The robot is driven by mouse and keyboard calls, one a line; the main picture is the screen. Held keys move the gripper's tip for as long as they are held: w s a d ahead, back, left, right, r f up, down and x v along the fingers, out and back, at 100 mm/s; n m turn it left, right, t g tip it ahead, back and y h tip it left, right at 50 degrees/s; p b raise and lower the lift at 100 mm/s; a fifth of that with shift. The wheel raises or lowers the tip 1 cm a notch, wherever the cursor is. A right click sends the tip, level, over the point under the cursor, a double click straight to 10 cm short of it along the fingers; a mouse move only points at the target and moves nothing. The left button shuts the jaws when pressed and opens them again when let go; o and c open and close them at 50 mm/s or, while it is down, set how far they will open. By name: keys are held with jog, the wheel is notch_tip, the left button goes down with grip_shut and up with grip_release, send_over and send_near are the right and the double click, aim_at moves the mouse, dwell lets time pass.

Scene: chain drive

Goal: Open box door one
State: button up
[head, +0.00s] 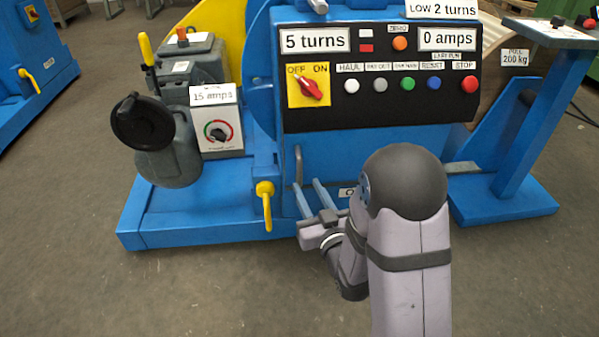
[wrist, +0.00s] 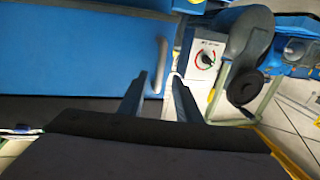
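A blue box front (head: 330,150) lies under the control panel, with a grey bar handle (head: 298,165) standing upright on it. I take this front as the door; a label beside it is mostly hidden by my arm. The wrist view shows the blue door face (wrist: 80,50) with the handle (wrist: 163,55) near its right edge. My gripper (head: 307,182) is low in front of the handle. In the wrist view my gripper (wrist: 158,74) has its two fingers apart, with the handle's lower end in line with the gap. I cannot tell whether they touch.
Above is the black panel (head: 380,80) with a red switch and several buttons. A yellow lever (head: 265,200) stands left of my gripper. A grey can with a black funnel (head: 145,120) and an amps dial box (head: 218,130) are further left. The floor in front is clear.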

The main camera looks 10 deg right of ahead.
aim_at(301, 174)
jog(key=shift+w+a+b, duration=0.25)
jog(key=shift+w+b, duration=0.1)
jog(key=shift+w, duration=0.85)
jog(key=shift+w+a+b, duration=0.2)
jog(key=shift+w+b, duration=0.15)
jog(key=shift+w, duration=0.85)
jog(key=shift+w+a+b, duration=0.25)
jog(key=shift+w+b, duration=0.1)
jog(key=shift+w, duration=0.85)
grip_shut()
